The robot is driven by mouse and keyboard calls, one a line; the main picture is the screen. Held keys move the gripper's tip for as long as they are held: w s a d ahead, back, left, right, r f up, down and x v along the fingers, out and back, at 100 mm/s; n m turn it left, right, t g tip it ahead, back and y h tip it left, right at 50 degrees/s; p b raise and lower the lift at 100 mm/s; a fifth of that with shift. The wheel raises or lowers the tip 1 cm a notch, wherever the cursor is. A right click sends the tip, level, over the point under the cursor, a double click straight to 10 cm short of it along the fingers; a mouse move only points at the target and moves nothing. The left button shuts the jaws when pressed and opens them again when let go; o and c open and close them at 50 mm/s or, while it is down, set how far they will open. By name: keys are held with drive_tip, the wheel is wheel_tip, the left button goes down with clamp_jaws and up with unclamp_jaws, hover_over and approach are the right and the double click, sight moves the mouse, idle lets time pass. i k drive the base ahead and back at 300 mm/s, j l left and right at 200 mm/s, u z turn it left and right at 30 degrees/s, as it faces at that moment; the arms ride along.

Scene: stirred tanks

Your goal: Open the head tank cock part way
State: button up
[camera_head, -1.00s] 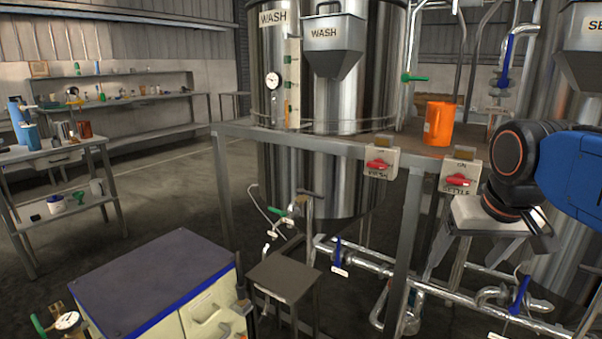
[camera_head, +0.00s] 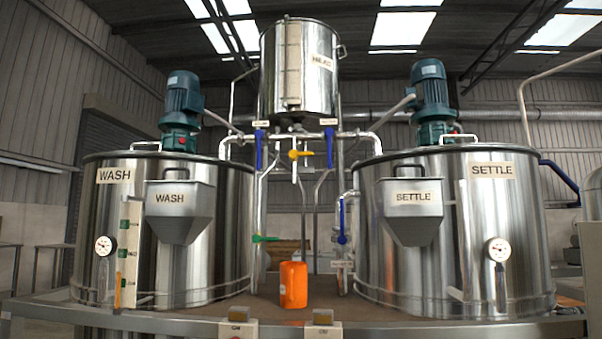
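The steel head tank (camera_head: 318,75), labelled HEAD, stands high in the middle, above and behind the two larger tanks. A cock with a yellow lever (camera_head: 300,154) is on the pipe under it; the lever looks roughly level, pointing right. A blue lever (camera_head: 260,148) hangs down to its left and another blue lever (camera_head: 329,148) hangs down to its right, each under a small tag too small to read. How far the yellow cock is open cannot be told. My gripper is not in view.
The wash tank (camera_head: 220,225) stands left and the settle tank (camera_head: 467,245) right, each with a grey hopper in front. An orange jug (camera_head: 293,285) stands between them on the deck. A green lever (camera_head: 266,239) and a blue lever (camera_head: 342,222) are behind it. A rail (camera_head: 180,326) crosses the front.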

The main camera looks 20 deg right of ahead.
sight(292, 153)
drive_tip(key=i+j+z, duration=0.55)
drive_tip(key=j+z, duration=0.15)
drive_tip(key=j, duration=0.2)
drive_tip(key=i+j+z, duration=0.1)
drive_tip(key=j+z, duration=0.15)
drive_tip(key=j, duration=0.1)
